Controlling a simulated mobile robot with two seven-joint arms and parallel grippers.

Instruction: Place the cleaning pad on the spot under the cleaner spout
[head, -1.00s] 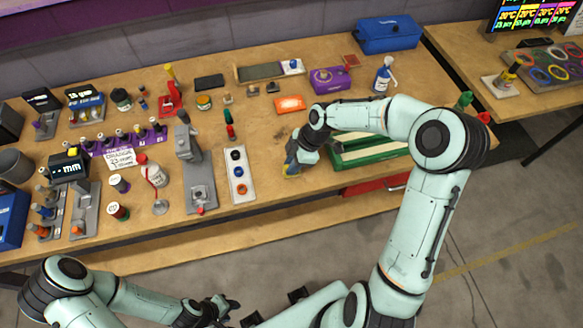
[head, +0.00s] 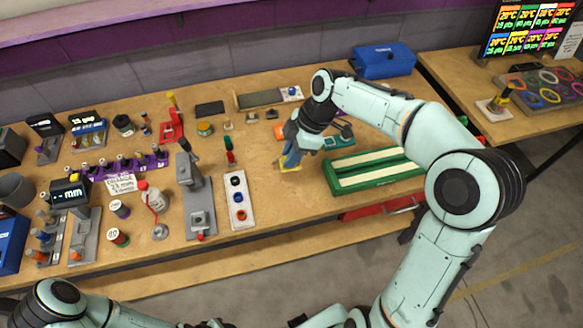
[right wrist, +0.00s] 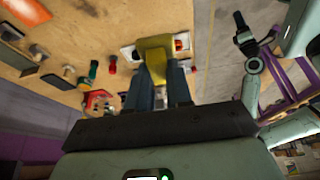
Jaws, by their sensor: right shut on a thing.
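My right gripper (head: 291,157) is shut on a yellow pad (head: 289,166), above the table right of the white strip with rings. The yellow pad also shows between the blue-grey fingers in the right wrist view (right wrist: 153,46). A white bottle (head: 154,196) with a red bent spout stands at the left front. A small round grey spot (head: 160,232) lies beneath the spout's end, far left of the pad. My left gripper (head: 213,323) is only partly in the head view, at its bottom edge. I cannot tell whether it is open.
A green tray (head: 347,188) lies right of the held pad. A grey stand (head: 200,215) and the ringed white strip (head: 239,212) stand between pad and bottle. Capped jars (head: 118,237) stand left of the spot. A blue box (head: 384,62) is at the back.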

